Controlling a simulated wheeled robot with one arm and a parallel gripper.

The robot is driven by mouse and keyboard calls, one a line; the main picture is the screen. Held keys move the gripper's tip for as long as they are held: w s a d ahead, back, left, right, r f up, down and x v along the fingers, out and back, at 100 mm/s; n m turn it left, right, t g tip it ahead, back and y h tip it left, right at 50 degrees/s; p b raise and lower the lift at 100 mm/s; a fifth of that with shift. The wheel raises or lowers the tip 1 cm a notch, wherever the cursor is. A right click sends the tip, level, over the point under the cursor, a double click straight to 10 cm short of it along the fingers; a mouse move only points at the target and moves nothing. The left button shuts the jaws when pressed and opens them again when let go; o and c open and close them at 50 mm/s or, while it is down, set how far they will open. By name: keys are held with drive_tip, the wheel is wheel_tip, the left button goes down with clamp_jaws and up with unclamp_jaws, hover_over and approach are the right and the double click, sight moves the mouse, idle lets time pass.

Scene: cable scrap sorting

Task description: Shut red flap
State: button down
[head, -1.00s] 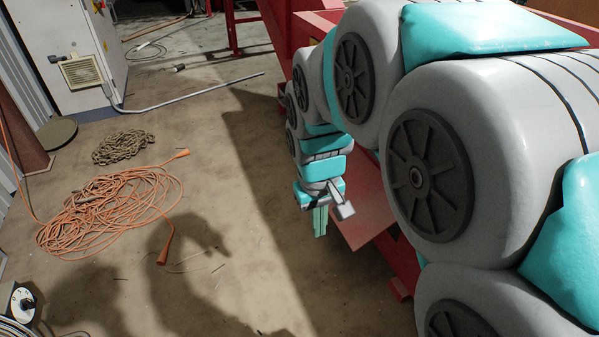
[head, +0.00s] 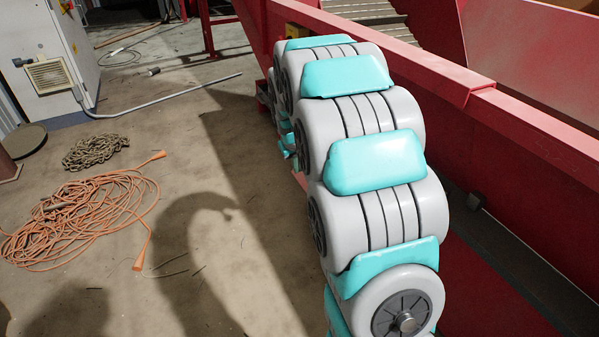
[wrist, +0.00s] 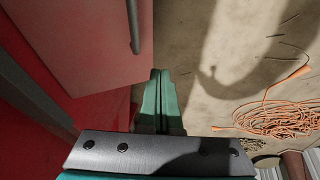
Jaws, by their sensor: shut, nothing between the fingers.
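The red flap (wrist: 88,45) fills the upper left of the wrist view as a flat, paler red panel standing out from the darker red machine side. A dark bar handle (wrist: 133,26) runs near its right edge. My gripper (wrist: 161,78) is shut and empty, its two green fingers together just off the flap's lower right corner. I cannot tell whether they touch it. In the head view my arm hides nearly all of the flap and most of the gripper.
The red machine (head: 540,165) runs along the right side, close beside my arm. On the open concrete floor to the left lie an orange cable (head: 85,210) and a coiled chain (head: 95,150). A grey cabinet (head: 55,60) stands at the back left.

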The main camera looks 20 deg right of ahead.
drive_tip(key=s+d+b+x, duration=0.1)
drive_tip(key=x, duration=1.1)
drive_tip(key=shift+d+f, duration=0.15)
drive_tip(key=shift+d, duration=0.05)
drive_tip(key=shift+d+f, duration=0.1)
